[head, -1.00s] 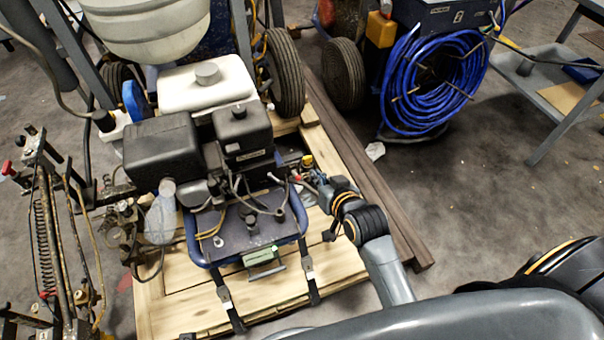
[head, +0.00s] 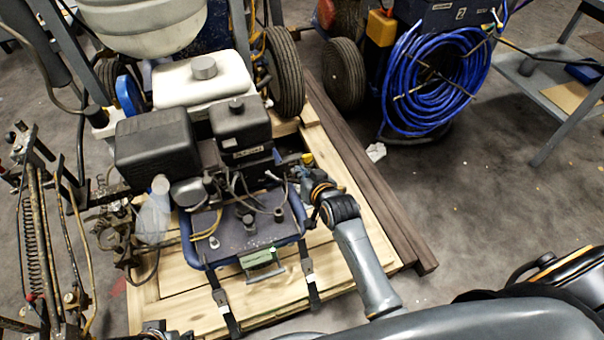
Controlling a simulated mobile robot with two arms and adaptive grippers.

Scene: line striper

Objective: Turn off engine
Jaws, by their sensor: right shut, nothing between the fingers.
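The engine (head: 155,152) of the line striper sits in the middle of the head view, with black covers and a white fuel tank (head: 200,84) on top. My right gripper (head: 303,176) is at the engine's lower right side, close to a small yellow part (head: 307,158). It looks shut, with nothing visible held in it. Its fingertips are small and partly lost among the cables and fittings, so I cannot tell whether they touch the engine. I cannot make out an engine switch. My left gripper is not clearly visible.
A blue-edged metal plate (head: 240,232) lies in front of the engine, above a wooden pallet (head: 180,290). Dark beams (head: 375,190) lie to the right. A blue hose coil (head: 440,85) hangs behind them. A spring-and-lever frame (head: 35,230) stands at left. The floor at right is mostly clear.

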